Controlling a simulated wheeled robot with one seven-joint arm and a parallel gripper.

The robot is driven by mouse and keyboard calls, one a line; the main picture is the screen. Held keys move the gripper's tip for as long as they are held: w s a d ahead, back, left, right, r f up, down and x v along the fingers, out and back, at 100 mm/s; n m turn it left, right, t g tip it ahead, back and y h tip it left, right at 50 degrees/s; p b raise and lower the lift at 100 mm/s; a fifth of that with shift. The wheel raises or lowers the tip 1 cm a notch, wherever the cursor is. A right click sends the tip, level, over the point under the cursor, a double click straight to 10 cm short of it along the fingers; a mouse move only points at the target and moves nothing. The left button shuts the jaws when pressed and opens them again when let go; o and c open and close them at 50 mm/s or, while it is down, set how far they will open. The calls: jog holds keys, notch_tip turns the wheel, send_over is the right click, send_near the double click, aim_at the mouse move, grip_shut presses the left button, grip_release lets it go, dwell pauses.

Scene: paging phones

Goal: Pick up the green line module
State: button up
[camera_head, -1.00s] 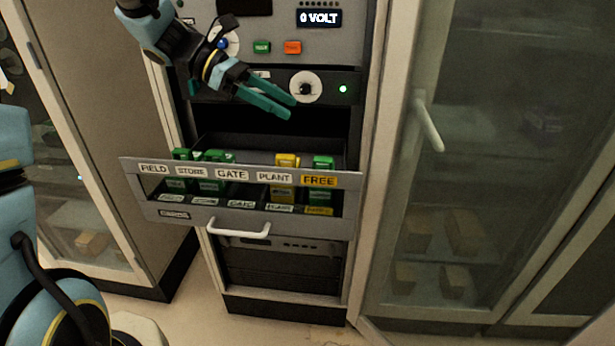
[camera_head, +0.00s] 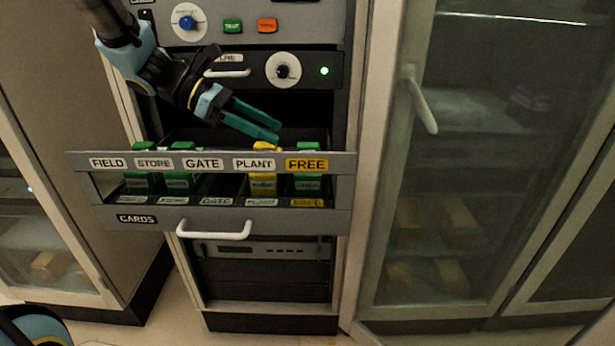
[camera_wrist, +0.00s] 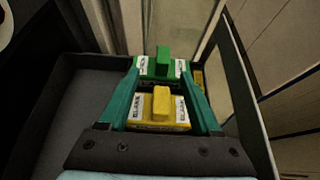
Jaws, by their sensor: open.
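A pulled-out drawer (camera_head: 90,163) holds upright modules behind its labelled front. Green modules stand behind FIELD (camera_head: 141,181), STORE (camera_head: 180,181) and FREE (camera_head: 308,182). A yellow module (camera_head: 263,184) stands behind PLANT. The GATE slot looks empty. I cannot tell from small print which green one is the line module. My gripper (camera_head: 278,131) is open and empty, angled down above the drawer near PLANT and FREE. In the wrist view, the yellow module (camera_wrist: 161,104) lies between the fingers in the picture. A green module (camera_wrist: 163,61) shows past it, near the fingertips.
The rack panel above has a dial (camera_head: 283,71), a green button (camera_head: 233,26) and an orange button (camera_head: 267,25). The drawer handle (camera_head: 214,231) sticks out in front. A glass cabinet (camera_head: 460,150) with a handle stands at right, another at left.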

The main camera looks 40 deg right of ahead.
aim_at(304, 144)
jog(key=shift+x, duration=0.9)
jog(key=shift+s+r+p+x, duration=0.1)
jog(key=shift+p+x, duration=0.25)
jog(key=shift+x, duration=0.55)
jog(key=shift+s+r+p+x, duration=0.1)
jog(key=shift+p+x, duration=0.3)
jog(key=shift+x, duration=0.5)
jog(key=shift+s+r+p+x, duration=0.15)
jog(key=shift+p+x, duration=0.2)
jog(key=shift+x, duration=0.55)
jog(key=shift+a, duration=0.1)
grip_shut()
